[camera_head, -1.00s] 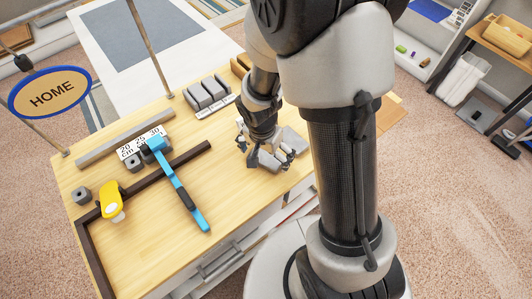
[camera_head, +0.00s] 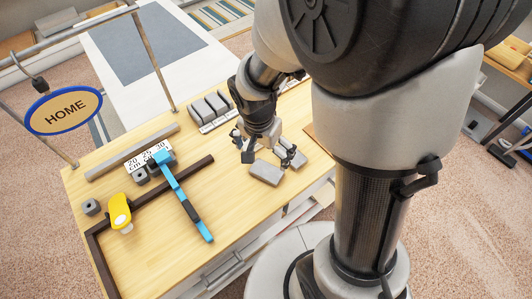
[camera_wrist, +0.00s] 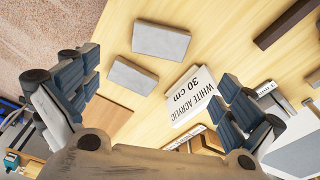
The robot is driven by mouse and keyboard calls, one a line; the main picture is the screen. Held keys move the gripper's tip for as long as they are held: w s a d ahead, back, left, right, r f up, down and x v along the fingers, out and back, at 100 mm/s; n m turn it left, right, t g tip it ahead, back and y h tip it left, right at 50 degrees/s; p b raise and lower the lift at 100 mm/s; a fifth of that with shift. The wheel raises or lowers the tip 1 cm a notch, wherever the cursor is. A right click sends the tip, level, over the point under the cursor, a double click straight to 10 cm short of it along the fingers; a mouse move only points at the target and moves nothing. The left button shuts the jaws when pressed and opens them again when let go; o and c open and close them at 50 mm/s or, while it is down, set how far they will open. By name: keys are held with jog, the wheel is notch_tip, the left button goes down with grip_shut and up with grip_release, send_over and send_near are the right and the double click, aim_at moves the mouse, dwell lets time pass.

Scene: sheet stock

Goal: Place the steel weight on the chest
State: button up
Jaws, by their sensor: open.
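Two grey rectangular blocks, which look like steel weights, lie flat on the wooden top of the chest (camera_head: 240,225). One block (camera_head: 265,172) is in front of my gripper (camera_head: 270,156); the other (camera_head: 294,157) is to its right, partly hidden by a finger. In the wrist view both blocks show, one farther up (camera_wrist: 160,40) and one nearer (camera_wrist: 132,76). My gripper (camera_wrist: 155,82) is open, fingers spread wide, with nothing held between them. It is above the chest top, apart from the blocks as far as the wrist view shows.
A label reading "WHITE ACRYLIC 30 cm" (camera_wrist: 190,96) is by the blocks.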

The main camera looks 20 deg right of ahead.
jog(key=s+r+n+t, duration=0.1)
jog(key=s+r+n, duration=0.4)
jog(key=s+r, duration=0.2)
jog(key=s+r+n+t+y, duration=0.1)
jog(key=s+r+n, duration=0.3)
jog(key=r, duration=0.7)
jog(key=s+t, duration=0.1)
jog(key=s, duration=0.1)
jog(key=shift+s+d+r+n+t, duration=0.2)
jog(key=shift+s+r+n+t, duration=0.1)
jog(key=shift+s+r+n, duration=0.1)
